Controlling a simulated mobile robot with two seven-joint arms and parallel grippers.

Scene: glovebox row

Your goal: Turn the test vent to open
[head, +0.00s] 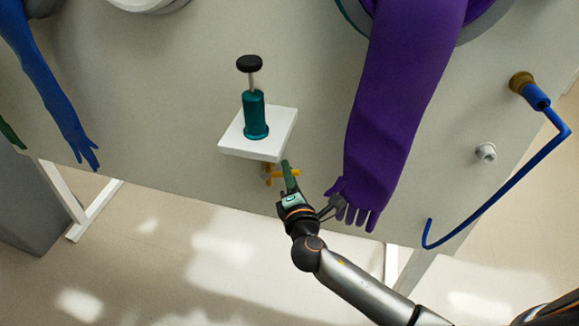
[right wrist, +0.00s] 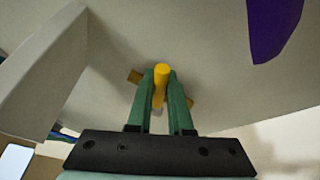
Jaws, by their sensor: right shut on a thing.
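The test vent is a small yellow and brass fitting (head: 268,174) on the pale panel, just below a white shelf. In the right wrist view its yellow stem (right wrist: 161,74) points toward me, with a darker yellow crossbar (right wrist: 135,76) slanting behind it, its left end higher. My right gripper (head: 287,165) reaches up from below. Its green fingers (right wrist: 162,82) are shut on the yellow stem, one on each side. The fingers hide the middle of the crossbar. My left gripper is not in view.
A white shelf (head: 279,121) holding a teal cylinder (head: 255,115) with a black knob juts out just above. A purple glove (head: 400,90) hangs close to the right of my gripper. A blue glove (head: 45,80) hangs at left, a blue hose (head: 500,192) at right. Below is open floor.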

